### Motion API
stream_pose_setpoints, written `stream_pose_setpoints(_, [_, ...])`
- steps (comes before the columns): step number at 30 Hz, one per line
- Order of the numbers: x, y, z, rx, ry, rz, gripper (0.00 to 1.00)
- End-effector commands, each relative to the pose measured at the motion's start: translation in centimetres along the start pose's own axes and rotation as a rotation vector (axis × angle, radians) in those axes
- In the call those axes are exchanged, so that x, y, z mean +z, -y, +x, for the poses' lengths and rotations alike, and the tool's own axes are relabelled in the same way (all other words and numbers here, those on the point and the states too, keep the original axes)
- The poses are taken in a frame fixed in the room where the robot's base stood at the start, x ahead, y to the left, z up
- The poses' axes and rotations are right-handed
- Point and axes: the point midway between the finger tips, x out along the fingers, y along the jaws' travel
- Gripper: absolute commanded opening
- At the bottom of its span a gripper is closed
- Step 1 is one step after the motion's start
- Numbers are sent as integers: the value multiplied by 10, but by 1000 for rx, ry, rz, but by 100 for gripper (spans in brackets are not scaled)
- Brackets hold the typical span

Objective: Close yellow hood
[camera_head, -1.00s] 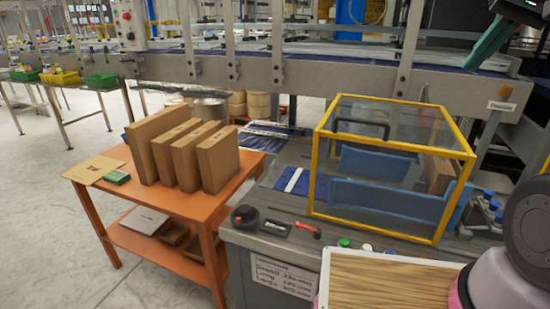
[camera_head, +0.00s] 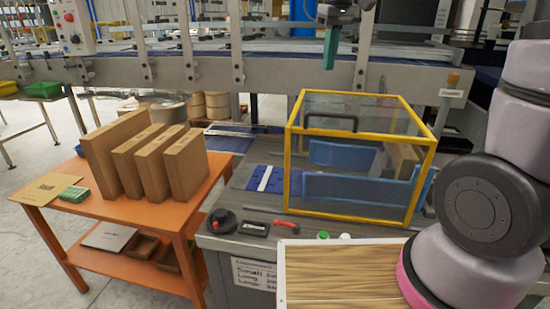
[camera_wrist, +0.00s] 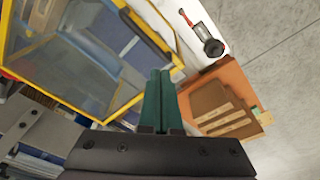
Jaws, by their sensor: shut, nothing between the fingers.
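The yellow hood (camera_head: 360,217) is a clear box with a yellow frame on the grey machine bench, right of centre in the head view. Its black handle (camera_head: 331,121) is at the upper left of the frame. The hood's lower yellow edge appears to be down around the blue guides (camera_head: 355,189). My gripper (camera_head: 329,67) has green fingers pointing down, above the hood's back edge in the picture, apart from it. In the wrist view my gripper (camera_wrist: 159,72) is shut and empty, with the yellow hood (camera_wrist: 45,71) to its left and the black handle (camera_wrist: 150,35) just above the fingertips.
An orange table (camera_head: 133,211) with several upright cartons (camera_head: 140,163) stands left of the bench. A conveyor (camera_head: 215,71) runs behind. A red-handled tool (camera_head: 286,223) lies at the bench front. A wood-patterned panel (camera_head: 340,272) is in front; my arm covers the right side.

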Motion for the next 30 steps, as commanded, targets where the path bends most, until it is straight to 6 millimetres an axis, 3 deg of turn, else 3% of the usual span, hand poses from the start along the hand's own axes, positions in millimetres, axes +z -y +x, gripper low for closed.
stream_pose_setpoints(1, [-18,11,17,4,45,-76,0])
stream_pose_setpoints(6, [-66,47,73,28,179,-325,0])
stream_pose_setpoints(13, [-110,108,160,59,352,-646,0])
stream_pose_setpoints(18, [-121,140,208,75,438,-800,0])
stream_pose_setpoints(21, [-123,150,222,81,463,-844,0])
stream_pose_setpoints(30, [-112,146,252,81,476,-860,0])
